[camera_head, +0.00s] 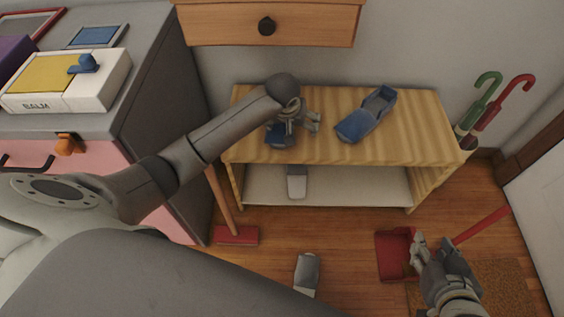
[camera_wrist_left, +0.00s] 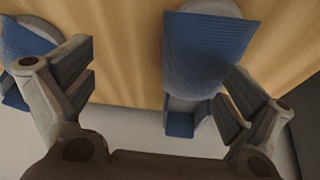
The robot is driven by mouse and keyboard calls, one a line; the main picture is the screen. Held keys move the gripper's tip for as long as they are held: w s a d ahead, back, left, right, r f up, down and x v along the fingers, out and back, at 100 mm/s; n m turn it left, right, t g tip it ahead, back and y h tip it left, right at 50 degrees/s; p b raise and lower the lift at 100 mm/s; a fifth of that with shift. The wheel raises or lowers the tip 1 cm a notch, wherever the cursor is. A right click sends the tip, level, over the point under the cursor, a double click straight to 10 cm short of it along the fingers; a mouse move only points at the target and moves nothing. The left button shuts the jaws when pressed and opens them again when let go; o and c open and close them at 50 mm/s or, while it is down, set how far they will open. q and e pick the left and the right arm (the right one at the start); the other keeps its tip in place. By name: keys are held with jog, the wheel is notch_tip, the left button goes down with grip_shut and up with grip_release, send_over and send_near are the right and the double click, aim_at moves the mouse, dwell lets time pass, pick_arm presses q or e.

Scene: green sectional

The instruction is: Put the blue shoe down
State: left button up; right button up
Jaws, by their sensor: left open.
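One blue shoe (camera_head: 366,116) lies on top of the striped wooden bench (camera_head: 418,128), toward its right side. A second blue shoe (camera_head: 280,136) is on the bench's left part, partly hidden by my left gripper (camera_head: 301,119). In the left wrist view my left gripper (camera_wrist_left: 162,88) is open. A blue shoe (camera_wrist_left: 206,48) with a grey sole lies between its spread fingers, nearer the right finger, and I see no grip on it. Another blue shoe (camera_wrist_left: 20,58) shows at the left edge. My right gripper (camera_head: 432,254) is low at the right, near the red dustpan; its jaws are unclear.
A grey shoe (camera_head: 297,182) is on the bench's lower shelf and another grey shoe (camera_head: 307,272) on the floor. The red dustpan (camera_head: 392,256) lies on the floor. Umbrellas (camera_head: 478,110) stand right of the bench. A drawer (camera_head: 310,22) overhangs behind; a grey-topped cabinet (camera_head: 160,60) is left.

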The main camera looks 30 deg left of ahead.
pick_arm(q)
jog(key=s+d+m, duration=0.1)
jog(key=s+d, duration=0.1)
jog(key=s+d+f+m+h, duration=0.1)
jog(key=s+d, duration=0.1)
jog(key=d, duration=0.1)
jog(key=s+d+f+t+h, duration=0.1)
jog(key=s+d, duration=0.1)
jog(key=shift+s+d+f+m, duration=0.2)
jog(key=shift+s+d+m, duration=0.15)
jog(key=shift+s+m, duration=0.05)
jog(key=s+r+m+t, duration=0.1)
jog(key=s+r+t, duration=0.1)
jog(key=s, duration=0.5)
jog(key=s+r+m+t, duration=0.1)
jog(key=s+r+t, duration=0.1)
jog(key=s+r, duration=0.3)
jog(key=shift+s+r+m+h, duration=0.15)
jog(key=shift+s+m+h, duration=0.15)
jog(key=shift+s, duration=0.9)
